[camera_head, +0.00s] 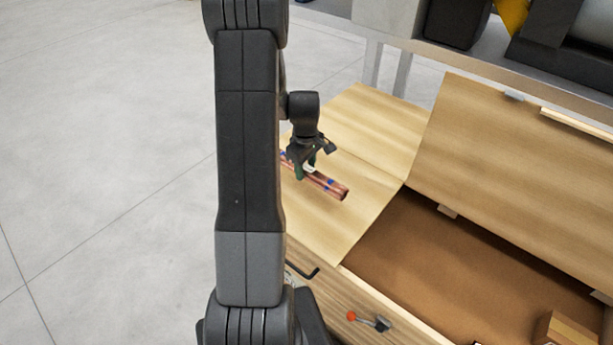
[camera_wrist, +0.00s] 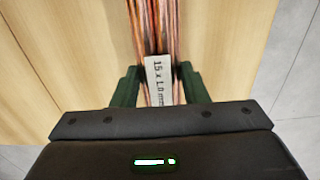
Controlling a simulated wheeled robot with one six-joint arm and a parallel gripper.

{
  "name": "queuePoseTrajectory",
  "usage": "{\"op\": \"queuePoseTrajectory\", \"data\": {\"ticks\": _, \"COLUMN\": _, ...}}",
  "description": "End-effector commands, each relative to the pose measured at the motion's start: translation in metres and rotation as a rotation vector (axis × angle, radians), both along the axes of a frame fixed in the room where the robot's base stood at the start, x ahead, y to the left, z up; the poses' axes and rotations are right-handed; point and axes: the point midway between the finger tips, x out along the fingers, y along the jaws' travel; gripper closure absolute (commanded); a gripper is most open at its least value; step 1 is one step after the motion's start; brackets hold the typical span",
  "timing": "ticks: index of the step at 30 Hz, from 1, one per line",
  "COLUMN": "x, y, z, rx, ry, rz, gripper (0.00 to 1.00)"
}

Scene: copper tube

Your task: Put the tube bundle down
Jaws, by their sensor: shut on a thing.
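The tube bundle (camera_head: 327,184) is a set of long copper tubes with blue bands. In the head view it is at the wooden panel left of the open box; part of it is hidden behind my arm. My gripper (camera_head: 305,172) is shut on the bundle. In the wrist view the copper tubes (camera_wrist: 154,30) run up between the green fingers of my gripper (camera_wrist: 158,88), with a white label reading "15 x 1.0 mm" on them. I cannot tell whether the bundle touches the wood or hangs just above it.
The light wooden panel (camera_head: 370,118) has bare room around the bundle. To the right is an open wooden box (camera_head: 420,245) with a raised lid (camera_head: 510,165) and a small wooden block (camera_head: 570,332) inside. A red-knobbed lever (camera_head: 368,320) is on the front edge. Grey machinery stands behind.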

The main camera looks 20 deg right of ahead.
Motion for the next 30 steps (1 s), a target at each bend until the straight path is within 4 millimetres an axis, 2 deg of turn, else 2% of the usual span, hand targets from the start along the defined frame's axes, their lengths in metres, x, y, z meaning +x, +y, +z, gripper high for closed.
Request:
{"op": "queuePoseTrajectory", "data": {"ticks": 5, "x": 0.001, "y": 0.000, "z": -0.010, "rx": -0.001, "ry": -0.002, "rz": 0.000, "gripper": 1.00}}
{"op": "queuePoseTrajectory", "data": {"ticks": 14, "x": 0.000, "y": 0.000, "z": -0.043, "rx": 0.000, "ry": 0.000, "rz": 0.000, "gripper": 1.00}}
{"op": "queuePoseTrajectory", "data": {"ticks": 25, "x": 0.001, "y": 0.000, "z": -0.048, "rx": -0.001, "ry": -0.003, "rz": 0.000, "gripper": 1.00}}
{"op": "queuePoseTrajectory", "data": {"ticks": 26, "x": 0.000, "y": 0.000, "z": -0.048, "rx": 0.000, "ry": -0.001, "rz": 0.000, "gripper": 0.56}}
{"op": "queuePoseTrajectory", "data": {"ticks": 28, "x": 0.000, "y": 0.000, "z": -0.047, "rx": 0.000, "ry": -0.001, "rz": 0.000, "gripper": 0.42}}
{"op": "queuePoseTrajectory", "data": {"ticks": 29, "x": 0.000, "y": 0.000, "z": -0.047, "rx": 0.000, "ry": -0.001, "rz": 0.000, "gripper": 0.38}}
{"op": "queuePoseTrajectory", "data": {"ticks": 30, "x": 0.000, "y": 0.000, "z": -0.047, "rx": 0.000, "ry": -0.001, "rz": 0.000, "gripper": 0.38}}
